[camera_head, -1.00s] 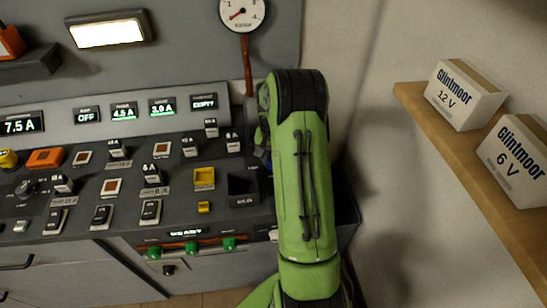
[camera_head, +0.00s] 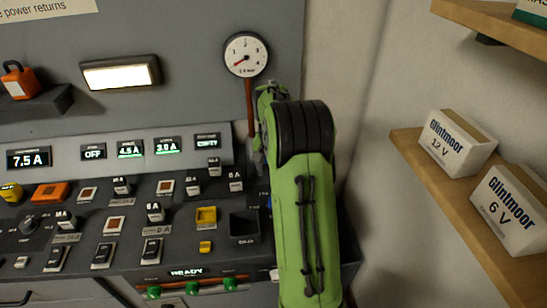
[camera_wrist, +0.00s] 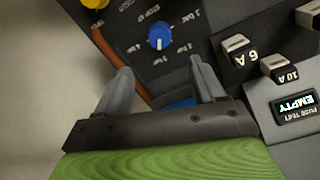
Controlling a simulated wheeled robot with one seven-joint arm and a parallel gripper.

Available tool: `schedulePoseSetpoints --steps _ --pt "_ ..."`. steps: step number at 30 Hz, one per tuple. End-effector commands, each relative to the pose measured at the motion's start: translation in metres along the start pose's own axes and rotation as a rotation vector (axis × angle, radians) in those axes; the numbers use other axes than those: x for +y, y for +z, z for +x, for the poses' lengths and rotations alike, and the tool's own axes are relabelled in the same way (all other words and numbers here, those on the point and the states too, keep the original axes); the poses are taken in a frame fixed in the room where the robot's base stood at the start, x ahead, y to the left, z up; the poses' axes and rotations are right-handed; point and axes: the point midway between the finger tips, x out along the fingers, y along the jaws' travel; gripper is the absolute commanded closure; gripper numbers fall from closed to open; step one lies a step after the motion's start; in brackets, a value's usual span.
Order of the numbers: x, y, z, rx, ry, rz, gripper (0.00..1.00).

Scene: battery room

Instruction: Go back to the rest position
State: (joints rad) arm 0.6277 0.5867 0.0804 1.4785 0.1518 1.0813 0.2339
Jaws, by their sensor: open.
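My gripper (camera_wrist: 163,88) shows in the wrist view with its two grey fingers spread apart and nothing between them. It hangs over the right end of the control panel, near a blue knob (camera_wrist: 159,36). In the head view my green arm (camera_head: 308,225) stands in front of the panel's right end and hides the gripper's fingers.
The control panel (camera_head: 105,225) carries switches, fuses and lit displays. A gauge (camera_head: 246,54) hangs on a pipe behind my arm. A wooden shelf (camera_head: 462,205) on the right wall holds two Glintmoor boxes (camera_head: 457,143). Bare wall lies between arm and shelf.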

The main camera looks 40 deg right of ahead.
Motion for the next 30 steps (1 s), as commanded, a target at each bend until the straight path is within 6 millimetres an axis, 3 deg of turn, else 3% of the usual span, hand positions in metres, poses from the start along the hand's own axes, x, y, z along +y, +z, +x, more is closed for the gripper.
schedulePoseSetpoints --steps 3,6,24,26,29,30 --pt "0.000 -0.001 -0.024 0.003 0.000 0.000 0.31" --pt "0.000 0.000 -0.031 0.001 0.000 0.000 0.31" --pt "-0.002 0.003 -0.036 0.006 -0.001 -0.010 0.31" --pt "-0.008 0.014 -0.049 0.027 -0.006 -0.045 0.31" --pt "-0.025 0.057 -0.086 0.094 -0.025 -0.167 0.31" --pt "-0.031 0.080 -0.102 0.126 -0.035 -0.231 0.31"
